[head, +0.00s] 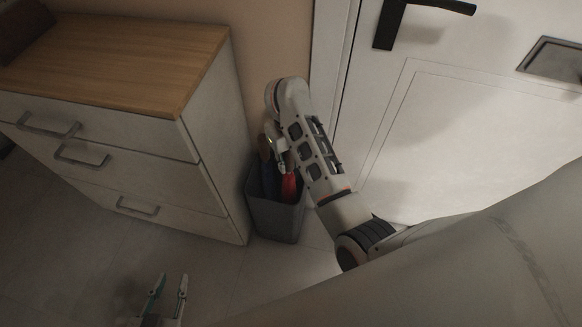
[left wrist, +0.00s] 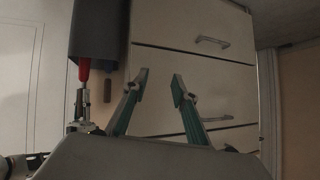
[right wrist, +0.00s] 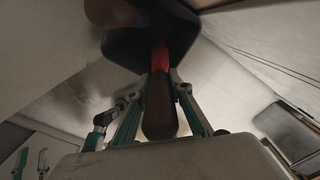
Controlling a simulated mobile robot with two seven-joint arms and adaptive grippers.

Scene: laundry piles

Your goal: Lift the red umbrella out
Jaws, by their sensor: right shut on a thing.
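The red umbrella (head: 289,187) stands in a grey bin (head: 275,218) between the drawer cabinet and the door. My right gripper (head: 281,150) is above the bin. In the right wrist view its fingers (right wrist: 163,82) are shut around the umbrella's dark handle (right wrist: 159,112), and the red part (right wrist: 160,58) reaches into the bin. The umbrella's lower end is hidden in the bin. In the left wrist view, which is upside down, the red part (left wrist: 84,68) shows between the bin and my right gripper. My left gripper (head: 168,284) is open and empty, low in front of the cabinet.
A dark blue item (head: 269,181) and a brown item (head: 264,147) also stand in the bin. The white cabinet (head: 215,185) is close on the bin's left. The white door (head: 450,130) is on the right. The floor in front is clear.

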